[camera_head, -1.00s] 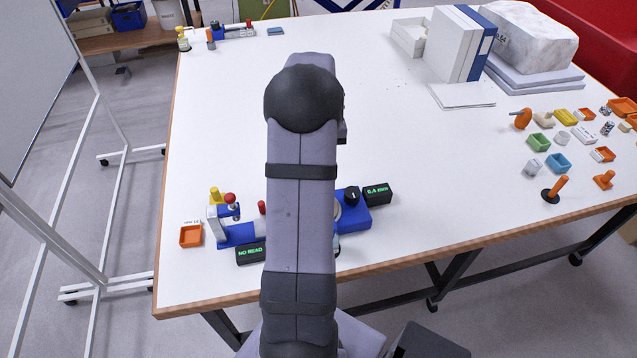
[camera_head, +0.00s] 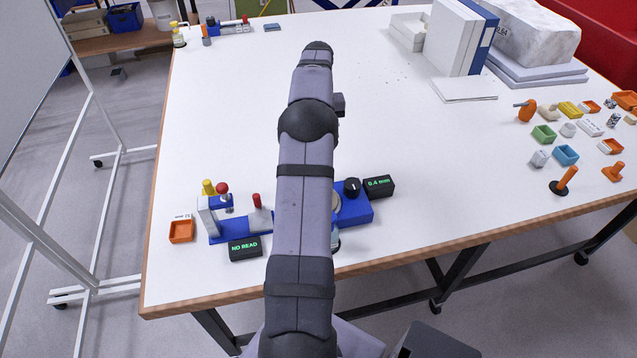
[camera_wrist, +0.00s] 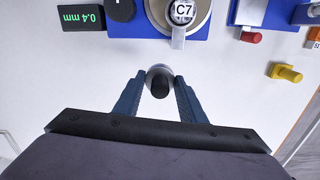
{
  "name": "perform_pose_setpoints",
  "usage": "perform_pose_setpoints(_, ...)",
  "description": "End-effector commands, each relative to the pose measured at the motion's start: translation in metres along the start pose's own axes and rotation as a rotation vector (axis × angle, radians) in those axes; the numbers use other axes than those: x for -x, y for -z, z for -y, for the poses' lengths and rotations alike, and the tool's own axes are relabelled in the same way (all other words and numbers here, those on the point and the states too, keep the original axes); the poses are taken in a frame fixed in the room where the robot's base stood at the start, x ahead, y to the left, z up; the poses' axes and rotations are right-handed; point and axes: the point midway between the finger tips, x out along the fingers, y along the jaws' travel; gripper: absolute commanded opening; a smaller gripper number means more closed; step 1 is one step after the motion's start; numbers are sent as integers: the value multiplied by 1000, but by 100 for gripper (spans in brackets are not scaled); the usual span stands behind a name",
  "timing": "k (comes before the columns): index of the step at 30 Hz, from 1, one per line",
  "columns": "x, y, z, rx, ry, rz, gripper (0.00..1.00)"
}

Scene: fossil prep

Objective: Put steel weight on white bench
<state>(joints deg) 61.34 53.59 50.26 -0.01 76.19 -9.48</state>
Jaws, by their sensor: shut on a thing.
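My gripper (camera_wrist: 158,98) shows in the wrist view with its two blue fingers shut on the steel weight (camera_wrist: 152,73). The weight is a small, round, silvery piece with a dark knob, seen from above. It is over a bare part of the white bench (camera_wrist: 75,85), beside the blue dial device; I cannot tell whether it touches the surface. In the head view my arm hides the gripper and the weight. The white bench (camera_head: 430,160) is a large table with a wood edge.
The blue dial device (camera_head: 353,208) has a display (camera_head: 379,186) reading 0.4 mm. Left of it stand another blue device (camera_head: 240,228) and an orange tray (camera_head: 181,231). Small coloured parts lie at right; binders (camera_head: 455,40) stand at the back. The bench's middle is mostly clear.

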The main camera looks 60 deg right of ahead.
Motion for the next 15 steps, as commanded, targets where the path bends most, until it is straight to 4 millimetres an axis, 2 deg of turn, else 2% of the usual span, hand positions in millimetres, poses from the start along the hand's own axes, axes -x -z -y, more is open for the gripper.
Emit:
perform_pose_setpoints(3, -9, 8, -2, 0, 0, -2, 1)
perform_pose_setpoints(15, -13, 14, -3, 0, 0, -1, 1)
